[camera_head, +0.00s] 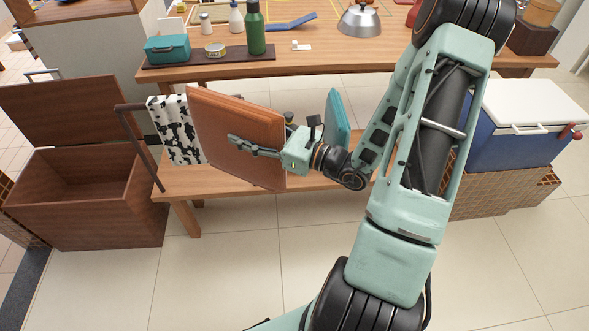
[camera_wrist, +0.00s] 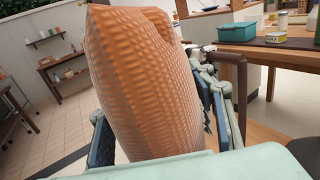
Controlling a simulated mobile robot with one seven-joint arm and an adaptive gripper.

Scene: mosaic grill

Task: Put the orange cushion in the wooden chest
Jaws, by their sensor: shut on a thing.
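The orange cushion (camera_head: 232,125) is upright over the left part of the wooden bench, in front of a black-and-white patterned cushion. My gripper (camera_head: 256,148) is shut on the orange cushion, with a finger across its near face. In the wrist view the orange cushion (camera_wrist: 147,85) fills the middle, between the fingers (camera_wrist: 160,135). I cannot tell whether its lower edge touches the bench. The wooden chest (camera_head: 85,205) stands on the floor at the left with its lid (camera_head: 70,110) raised. Its visible inside looks empty.
The bench (camera_head: 185,187) has an armrest (camera_head: 145,145) between the cushion and the chest. The black-and-white cushion (camera_head: 177,130) and a teal cushion (camera_head: 336,118) stand on the bench. A blue cooler (camera_head: 515,140) is at right. A table (camera_head: 330,55) with bottles is behind.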

